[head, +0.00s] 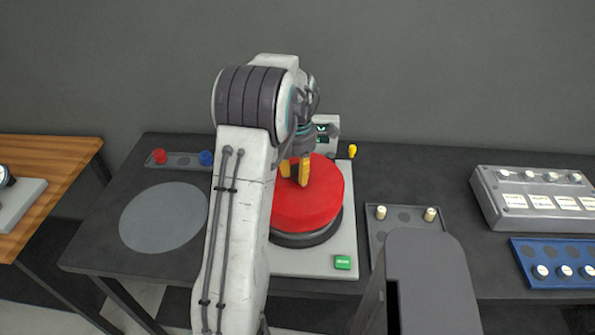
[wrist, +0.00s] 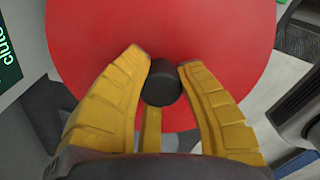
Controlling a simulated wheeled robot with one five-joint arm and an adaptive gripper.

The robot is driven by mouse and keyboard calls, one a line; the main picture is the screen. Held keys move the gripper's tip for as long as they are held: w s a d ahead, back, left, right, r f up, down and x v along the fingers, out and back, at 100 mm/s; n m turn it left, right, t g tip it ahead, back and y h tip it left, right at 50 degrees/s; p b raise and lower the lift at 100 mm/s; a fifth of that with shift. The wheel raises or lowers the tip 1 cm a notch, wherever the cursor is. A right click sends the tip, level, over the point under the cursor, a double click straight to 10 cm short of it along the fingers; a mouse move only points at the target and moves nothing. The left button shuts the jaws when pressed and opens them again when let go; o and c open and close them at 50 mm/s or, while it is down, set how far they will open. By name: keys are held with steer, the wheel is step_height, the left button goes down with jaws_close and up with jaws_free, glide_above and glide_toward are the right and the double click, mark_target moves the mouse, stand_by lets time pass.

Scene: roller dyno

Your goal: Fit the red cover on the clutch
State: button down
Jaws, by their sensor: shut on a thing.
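The red cover (head: 318,200) is a thick round disc over the dark round clutch (head: 309,239), whose rim shows below it in the head view. I cannot tell whether the cover is seated or held just above. The cover also fills the top of the wrist view (wrist: 160,35). My gripper (head: 294,176), with yellow fingers, points down at the middle of the cover. In the wrist view the fingers (wrist: 163,62) close around a short black knob (wrist: 162,82) at the cover's middle. My arm hides the cover's left side in the head view.
The clutch sits on a pale base plate (head: 343,240) with a green button (head: 343,262) at its front right. A small screen unit (head: 326,133) stands behind. A grey tray (head: 376,225) with cream pegs lies right. A flat grey disc (head: 163,218) lies left.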

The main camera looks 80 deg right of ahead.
mark_target(297, 185)
steer(key=shift+f+b, duration=2)
steer(key=shift+f, duration=0.6)
steer(key=shift+c, duration=2)
jaws_free()
steer(key=shift+r, duration=0.1)
steer(key=shift+r+p, duration=2.8)
steer(key=shift+r, duration=0.65)
